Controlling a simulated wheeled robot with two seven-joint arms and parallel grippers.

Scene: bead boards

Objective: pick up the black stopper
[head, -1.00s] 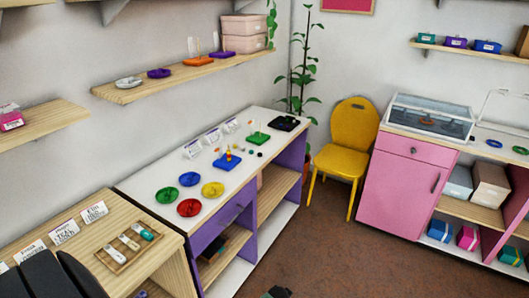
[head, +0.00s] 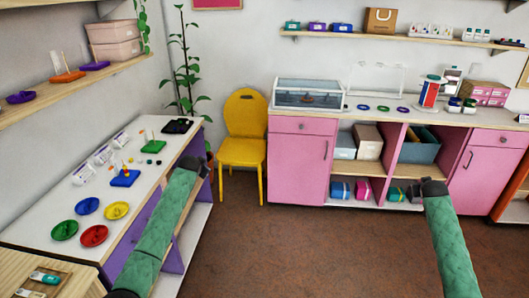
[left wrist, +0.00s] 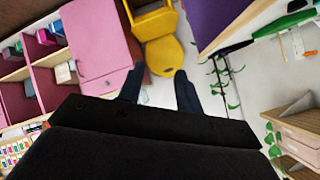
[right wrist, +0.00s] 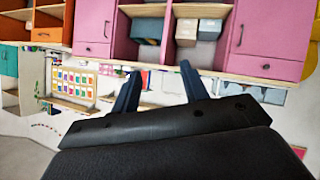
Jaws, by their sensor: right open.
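I cannot make out the black stopper for certain; small beads (head: 147,161) lie on the white counter (head: 50,205), too small to tell apart. A blue bead board (head: 125,178) with pegs and a green bead board (head: 153,147) stand near them. A black tray (head: 178,126) is at the counter's far end. My left gripper (head: 202,164) is beside the counter's right edge; its fingers are apart and empty in the left wrist view (left wrist: 160,86). My right gripper (head: 433,184) is in front of the pink cabinets, open and empty in the right wrist view (right wrist: 160,80).
Green (head: 65,230), red (head: 94,236), blue (head: 87,206) and yellow (head: 116,211) dishes lie on the counter's near part. A yellow chair (head: 243,135) and pink cabinets (head: 300,165) stand at the back. The brown floor (head: 310,245) is clear.

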